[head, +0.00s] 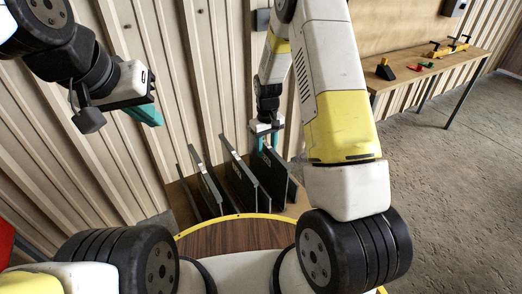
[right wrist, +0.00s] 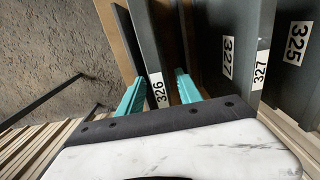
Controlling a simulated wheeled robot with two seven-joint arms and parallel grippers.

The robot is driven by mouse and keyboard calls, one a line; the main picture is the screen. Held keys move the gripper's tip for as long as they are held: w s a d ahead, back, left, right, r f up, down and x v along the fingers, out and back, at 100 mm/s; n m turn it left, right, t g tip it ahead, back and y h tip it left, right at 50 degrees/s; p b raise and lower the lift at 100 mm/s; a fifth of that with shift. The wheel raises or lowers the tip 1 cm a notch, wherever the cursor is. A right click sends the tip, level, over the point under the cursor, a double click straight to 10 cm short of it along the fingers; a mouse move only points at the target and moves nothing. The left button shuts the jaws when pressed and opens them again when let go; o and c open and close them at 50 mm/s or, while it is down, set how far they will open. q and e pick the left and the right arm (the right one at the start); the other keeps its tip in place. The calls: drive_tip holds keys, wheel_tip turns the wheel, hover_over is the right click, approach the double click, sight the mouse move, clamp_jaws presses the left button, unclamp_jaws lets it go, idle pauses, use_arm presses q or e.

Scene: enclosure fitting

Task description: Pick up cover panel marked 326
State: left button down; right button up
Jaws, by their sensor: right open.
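The dark cover panel marked 326 (right wrist: 150,45) shows in the right wrist view, its numbered edge facing my right gripper (right wrist: 160,92). The two teal fingers are open on either side of this panel, with gaps visible, and do not grip it.
Panels marked 327 (right wrist: 229,50) and 325 (right wrist: 293,45) stand close to the right of 326 in the right wrist view. A corrugated wall (head: 150,50) rises close behind the row. A wooden table (head: 440,62) with small parts stands at the right; the floor before it is clear.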

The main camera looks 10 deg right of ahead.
drive_tip(key=shift+c, duration=0.2)
clamp_jaws()
drive_tip(key=shift+r, duration=0.1)
idle(1.1)
